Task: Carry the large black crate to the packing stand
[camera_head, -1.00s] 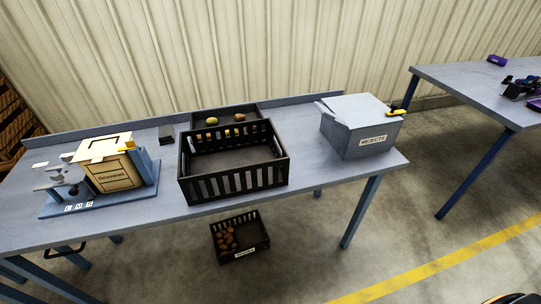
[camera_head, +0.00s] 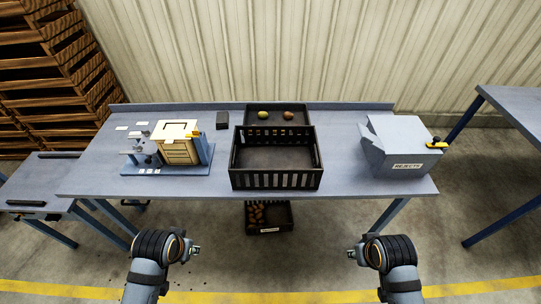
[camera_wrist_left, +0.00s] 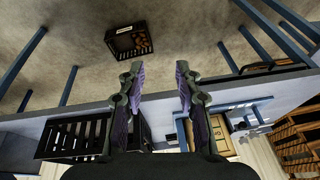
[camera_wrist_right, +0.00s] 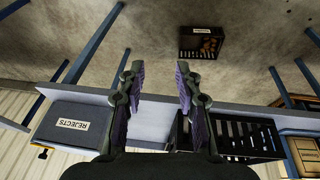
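The large black crate (camera_head: 277,181) stands upright and looks empty on the middle of the grey-blue table, at its front edge. It also shows in the left wrist view (camera_wrist_left: 75,140) and the right wrist view (camera_wrist_right: 250,137). My left gripper (camera_head: 196,250) is open and empty in front of the table, left of the crate. My right gripper (camera_head: 352,252) is open and empty in front of the table, right of the crate. Neither touches it. A low blue stand with dark bars (camera_head: 27,204) is at the far left; I cannot tell for sure whether it is the packing stand.
A shallow black tray (camera_head: 304,108) with potatoes lies behind the crate. A wooden-fronted grader (camera_head: 178,152) stands left, a grey rejects bin (camera_head: 402,160) right. A small crate of potatoes (camera_head: 269,230) is below the table. Another table (camera_head: 510,105) is at right, pallets (camera_head: 35,60) at left.

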